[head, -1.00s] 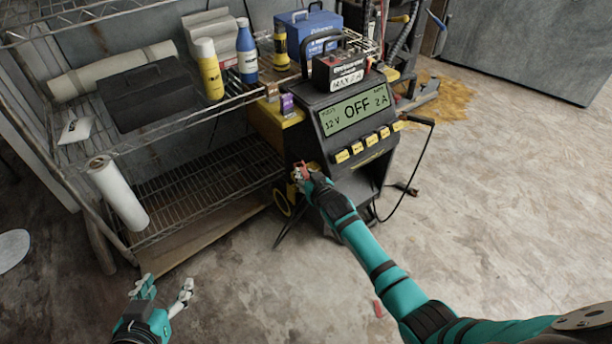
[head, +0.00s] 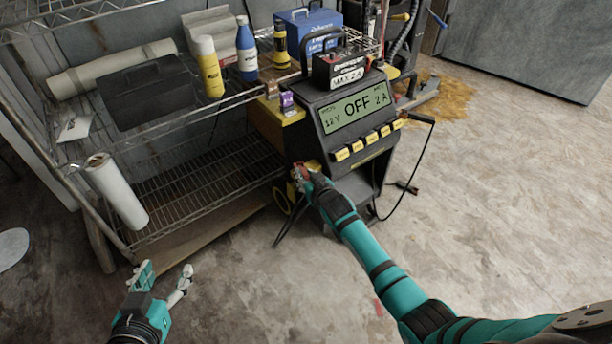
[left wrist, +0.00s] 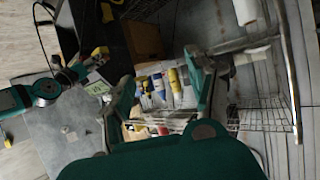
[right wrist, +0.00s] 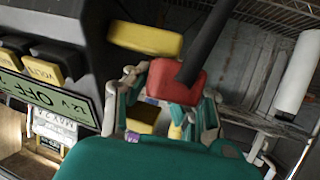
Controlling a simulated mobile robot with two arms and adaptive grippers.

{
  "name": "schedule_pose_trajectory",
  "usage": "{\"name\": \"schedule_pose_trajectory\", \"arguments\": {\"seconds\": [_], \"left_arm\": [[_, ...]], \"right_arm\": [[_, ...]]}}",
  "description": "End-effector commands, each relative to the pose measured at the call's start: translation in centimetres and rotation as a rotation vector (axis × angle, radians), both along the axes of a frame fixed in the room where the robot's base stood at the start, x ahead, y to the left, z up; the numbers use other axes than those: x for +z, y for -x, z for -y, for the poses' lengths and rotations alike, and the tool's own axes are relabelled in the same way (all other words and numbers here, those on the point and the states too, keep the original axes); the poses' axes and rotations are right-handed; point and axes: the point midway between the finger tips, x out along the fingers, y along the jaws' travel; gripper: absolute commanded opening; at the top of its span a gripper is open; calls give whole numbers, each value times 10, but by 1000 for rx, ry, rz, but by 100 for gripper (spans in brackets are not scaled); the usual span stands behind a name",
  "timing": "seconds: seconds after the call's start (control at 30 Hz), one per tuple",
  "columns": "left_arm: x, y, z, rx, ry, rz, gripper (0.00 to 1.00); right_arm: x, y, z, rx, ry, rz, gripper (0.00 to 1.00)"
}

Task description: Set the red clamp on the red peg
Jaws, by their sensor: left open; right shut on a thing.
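The red clamp (right wrist: 175,78) is between the fingers of my right gripper (right wrist: 162,100) in the right wrist view, with a black bar or cable running up from it. In the head view my right gripper (head: 303,176) is shut on it at the left side of the black charger (head: 350,140). A yellow part (right wrist: 145,38) of the charger's side is close beside the clamp. I cannot make out the red peg, nor whether the clamp touches it. My left gripper (head: 164,278) is open and empty, low over the floor at the left.
The wire shelf (head: 190,110) stands left of the charger, with a yellow bottle (head: 210,70) and blue bottle (head: 247,55). A black cable (head: 425,155) loops down the charger's right side to a dark clamp (head: 405,188) on the floor.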

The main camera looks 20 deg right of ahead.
Motion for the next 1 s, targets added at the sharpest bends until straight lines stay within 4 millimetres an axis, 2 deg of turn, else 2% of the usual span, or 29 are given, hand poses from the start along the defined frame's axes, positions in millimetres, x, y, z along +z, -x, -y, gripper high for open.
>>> {"name": "schedule_pose_trajectory", "arguments": {"seconds": [0.57, 0.6, 0.77, 1.0], "left_arm": [[12, -8, 3, -4, 15, 70, 58], [13, -9, 3, -4, 16, 75, 58], [14, -9, 3, -5, 17, 77, 58], [11, -7, 3, -4, 16, 66, 58]], "right_arm": [[-4, -1, 0, 0, 0, 3, 0], [-3, -1, 0, 0, 0, 3, 27], [-4, 0, 0, 0, 0, 2, 48], [-5, 0, 0, 0, 0, -2, 49]]}}
